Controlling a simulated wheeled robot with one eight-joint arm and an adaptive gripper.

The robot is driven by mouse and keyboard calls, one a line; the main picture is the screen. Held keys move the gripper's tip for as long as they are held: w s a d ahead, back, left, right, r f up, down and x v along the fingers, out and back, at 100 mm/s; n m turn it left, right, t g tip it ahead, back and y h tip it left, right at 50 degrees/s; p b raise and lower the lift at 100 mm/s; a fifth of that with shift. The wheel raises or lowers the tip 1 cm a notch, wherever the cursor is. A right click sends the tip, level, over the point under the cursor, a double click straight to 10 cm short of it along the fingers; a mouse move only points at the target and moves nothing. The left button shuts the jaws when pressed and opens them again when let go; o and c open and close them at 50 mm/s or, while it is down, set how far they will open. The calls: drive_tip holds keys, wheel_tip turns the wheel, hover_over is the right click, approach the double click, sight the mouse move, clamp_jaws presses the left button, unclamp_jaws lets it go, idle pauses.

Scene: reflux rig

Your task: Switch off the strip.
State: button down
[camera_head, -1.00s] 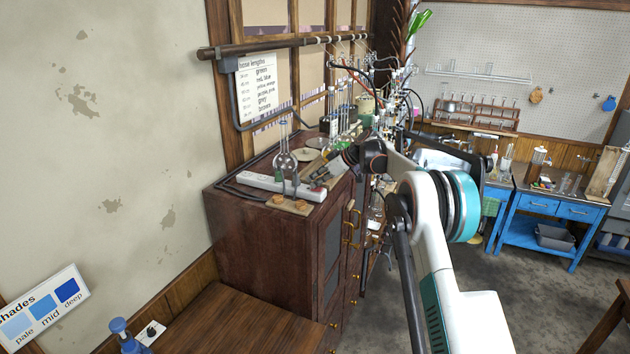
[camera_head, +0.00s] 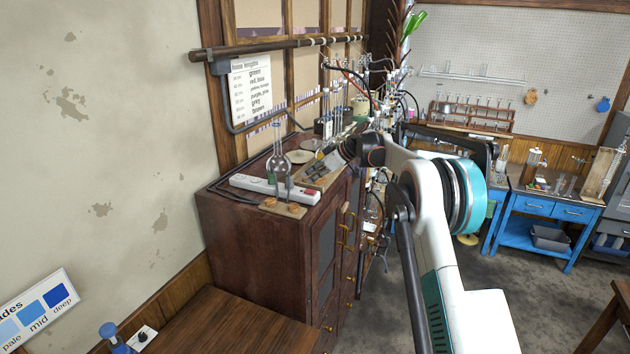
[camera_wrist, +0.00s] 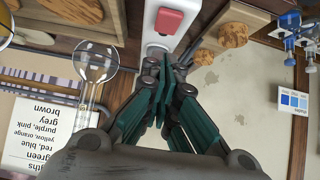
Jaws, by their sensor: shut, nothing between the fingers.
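My gripper (camera_head: 303,180) is over the cabinet top at the strip's right part. In the wrist view my gripper (camera_wrist: 160,66) is shut and empty, its tips close to the red switch and overlapping the strip's white body. I cannot tell whether the tips touch it, nor which way the rocker is tilted.
The glass flask (camera_head: 278,160) stands right beside the strip and close to my fingers; it also shows in the wrist view (camera_wrist: 96,64). Wooden stand parts (camera_head: 283,209) lie in front. More glassware stands farther back on the cabinet (camera_head: 250,230). The wall is at left.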

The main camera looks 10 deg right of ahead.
drive_tip(key=r+b+v, duration=0.1)
drive_tip(key=v, duration=0.9)
drive_tip(key=shift+w+r+b, duration=0.2)
drive_tip(key=shift+r+b, duration=0.1)
drive_tip(key=shift+b, duration=0.1)
drive_tip(key=s+a+f+m+h+b, duration=0.25)
drive_tip(key=s+b, duration=0.25)
drive_tip(key=s, duration=0.5)
drive_tip(key=s+a+f+m+h+b, duration=0.1)
drive_tip(key=s+a+f+m+b, duration=0.1)
drive_tip(key=s+f+b, duration=0.5)
drive_tip(key=s+a+m+h+b, duration=0.15)
drive_tip(key=s+b, duration=0.25)
drive_tip(key=s, duration=0.8)
drive_tip(key=s+d+f+m+t+h+b, duration=0.1)
drive_tip(key=s+f+m+h+b, duration=0.2)
drive_tip(key=s+f+b, duration=0.9)
drive_tip(key=s+f+m, duration=0.1)
drive_tip(key=s+f, duration=1.2)
drive_tip(key=shift+s+f+m+b, duration=0.2)
drive_tip(key=shift+s+m+b, duration=0.1)
drive_tip(key=shift+m+b, duration=0.1)
